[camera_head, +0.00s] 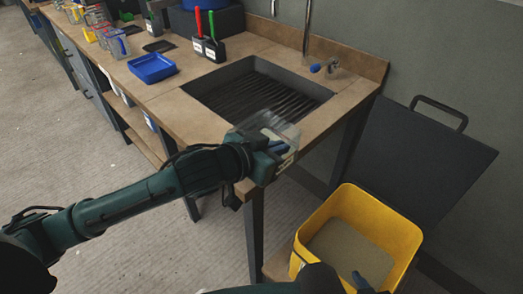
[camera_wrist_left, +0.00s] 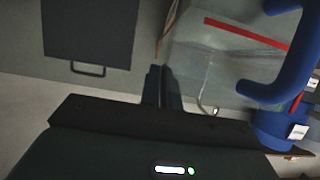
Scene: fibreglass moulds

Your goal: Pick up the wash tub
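A yellow tub (camera_head: 395,225), the likeliest wash tub, stands low beside the bench with its open top up and a flat grey-brown surface inside. The tip of my right gripper (camera_head: 362,284) shows at its near wall; the rest is cut off by the frame, and whether it touches the wall is unclear. My left gripper (camera_head: 277,150) is at the bench's near corner, by a clear container (camera_head: 270,126). In the left wrist view its fingers (camera_wrist_left: 161,88) are close together at the clear container's wall (camera_wrist_left: 205,75) and seem shut on it.
The bench (camera_head: 185,112) has a dark sink (camera_head: 255,90), a blue tray (camera_head: 152,68) and a tap with a blue lever (camera_head: 316,68). A dark panel with a handle (camera_head: 425,155) stands behind the yellow tub. Floor at the left is clear.

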